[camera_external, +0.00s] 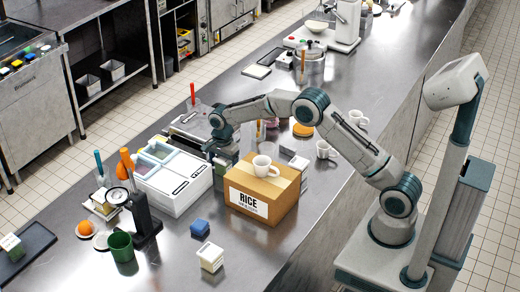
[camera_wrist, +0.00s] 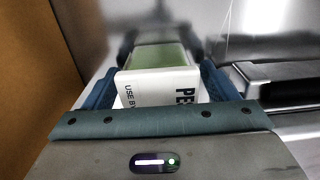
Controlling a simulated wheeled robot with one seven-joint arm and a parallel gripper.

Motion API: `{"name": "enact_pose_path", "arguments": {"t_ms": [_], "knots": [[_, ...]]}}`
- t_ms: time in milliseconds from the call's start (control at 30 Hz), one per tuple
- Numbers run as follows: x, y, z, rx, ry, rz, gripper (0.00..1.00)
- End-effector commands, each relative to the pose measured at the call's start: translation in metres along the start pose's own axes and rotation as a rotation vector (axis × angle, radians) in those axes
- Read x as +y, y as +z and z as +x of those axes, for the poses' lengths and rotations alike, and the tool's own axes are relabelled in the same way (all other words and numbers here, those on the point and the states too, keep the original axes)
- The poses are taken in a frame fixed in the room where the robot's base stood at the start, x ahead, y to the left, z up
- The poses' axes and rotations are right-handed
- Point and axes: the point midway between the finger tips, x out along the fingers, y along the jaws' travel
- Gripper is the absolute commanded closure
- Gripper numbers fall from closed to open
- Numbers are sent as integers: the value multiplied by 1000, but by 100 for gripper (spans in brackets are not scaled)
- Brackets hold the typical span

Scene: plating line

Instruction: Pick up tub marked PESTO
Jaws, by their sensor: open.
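The tub marked PESTO (camera_wrist: 158,88) is in the wrist view, with a white label, partly readable as "PE" and "USE BY", and a green part behind it. My gripper (camera_wrist: 160,76) is open, with one blue-grey finger on each side of the tub. I cannot tell whether the fingers touch it. In the external view my gripper (camera_external: 222,157) is low over the counter, between the white two-lidded unit and the RICE box. The tub cannot be made out there.
The RICE box (camera_external: 262,197), with a white cup (camera_external: 264,168) on top, stands close to my gripper's right. The white lidded unit (camera_external: 172,187) is close on the left. A blue block (camera_external: 200,228) and a white tub (camera_external: 210,258) stand in front. The far counter has free room.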

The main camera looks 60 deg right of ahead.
Motion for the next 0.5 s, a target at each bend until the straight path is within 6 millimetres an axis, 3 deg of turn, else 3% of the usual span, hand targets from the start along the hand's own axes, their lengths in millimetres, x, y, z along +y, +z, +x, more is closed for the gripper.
{"name": "enact_pose_path", "arguments": {"t_ms": [133,333,500], "knots": [[0,0,0,0,0,0,20],[0,0,0,1,0,0,74],[0,0,-1,1,-1,0,74]]}}
